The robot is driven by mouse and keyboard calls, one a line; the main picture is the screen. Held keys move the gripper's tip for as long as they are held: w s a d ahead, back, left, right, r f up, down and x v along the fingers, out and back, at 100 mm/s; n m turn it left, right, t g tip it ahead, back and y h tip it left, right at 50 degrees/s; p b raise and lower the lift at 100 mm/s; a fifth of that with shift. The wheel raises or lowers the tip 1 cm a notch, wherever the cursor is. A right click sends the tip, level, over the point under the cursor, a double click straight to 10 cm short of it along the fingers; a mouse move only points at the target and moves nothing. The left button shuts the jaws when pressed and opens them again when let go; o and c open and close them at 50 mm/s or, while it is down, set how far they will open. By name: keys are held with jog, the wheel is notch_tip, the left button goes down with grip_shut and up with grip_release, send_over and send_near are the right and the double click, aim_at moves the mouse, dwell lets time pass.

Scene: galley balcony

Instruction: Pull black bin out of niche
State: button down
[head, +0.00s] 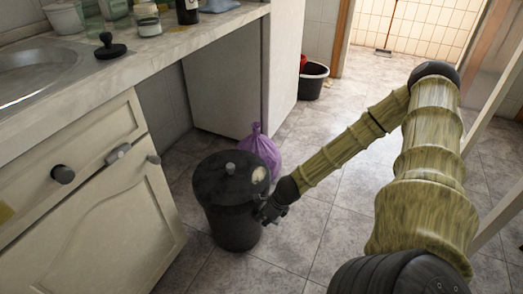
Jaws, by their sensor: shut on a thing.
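The black bin (227,208) stands upright on the tiled floor, in front of the opening beside the cabinet and under the countertop. It has a dark lid (231,176) with a small grey knob and a pale patch on the right side. My gripper (267,211) is at the bin's right side, near the upper wall just below the lid, shut on the bin. The fingertips are small and dark against the bin, so their exact contact is hard to see.
A purple tied bag (260,151) sits right behind the bin. A cream cabinet (95,200) is close on the left, under the countertop (140,55). A black bucket (312,81) stands farther back near the doorway. Floor (335,235) to the right and front is clear.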

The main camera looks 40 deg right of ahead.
aim_at(276, 222)
jog(key=shift+s+d+p, duration=0.25)
jog(key=shift+s+p, duration=0.15)
jog(key=shift+s, duration=0.25)
jog(key=shift+s+d+p, duration=0.25)
jog(key=shift+s+p, duration=0.1)
jog(key=shift+s, duration=0.35)
jog(key=shift+s+d+p, duration=0.25)
jog(key=shift+s+p, duration=0.15)
jog(key=shift+s, duration=0.25)
jog(key=shift+s+d, duration=0.1)
jog(key=shift+s, duration=0.2)
jog(key=shift+s+d+p, duration=0.35)
jog(key=shift+s+p, duration=0.4)
jog(key=shift+s, duration=0.15)
jog(key=shift+s+d+p, duration=0.35)
jog(key=shift+s+p, duration=0.35)
jog(key=shift+s, duration=0.2)
jog(key=c, duration=1.5)
grip_release()
jog(key=shift+o, duration=0.2)
